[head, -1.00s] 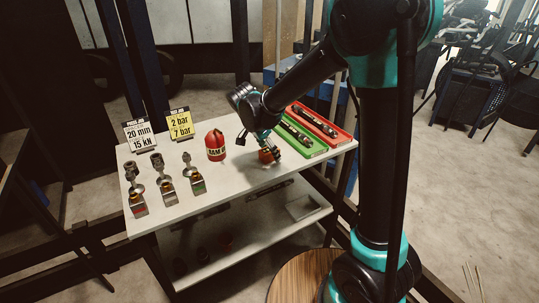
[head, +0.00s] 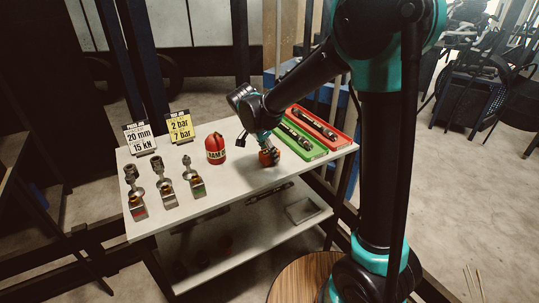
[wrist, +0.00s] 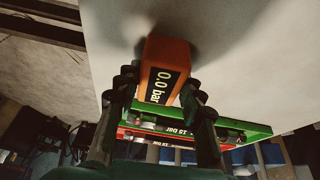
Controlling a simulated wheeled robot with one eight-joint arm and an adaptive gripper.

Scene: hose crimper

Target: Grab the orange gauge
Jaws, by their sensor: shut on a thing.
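The orange gauge (head: 268,158) is a small block at the right part of the white table top, in front of the green tray. My gripper (head: 265,146) reaches down to it from above and is shut on it. In the wrist view the gauge (wrist: 165,60) sits between the two dark fingers of my gripper (wrist: 160,92). Its black display reads "0.0 bar". Dark shadow lies on the white surface around it. I cannot tell whether its base touches the table.
A green tray (head: 315,151) and a red tray (head: 343,141) with hoses lie close behind the gauge. A red rounded object (head: 215,149) stands to its left. Several metal fittings stand farther left, before a white sign (head: 139,137) and a yellow sign (head: 180,126). The table's front middle is clear.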

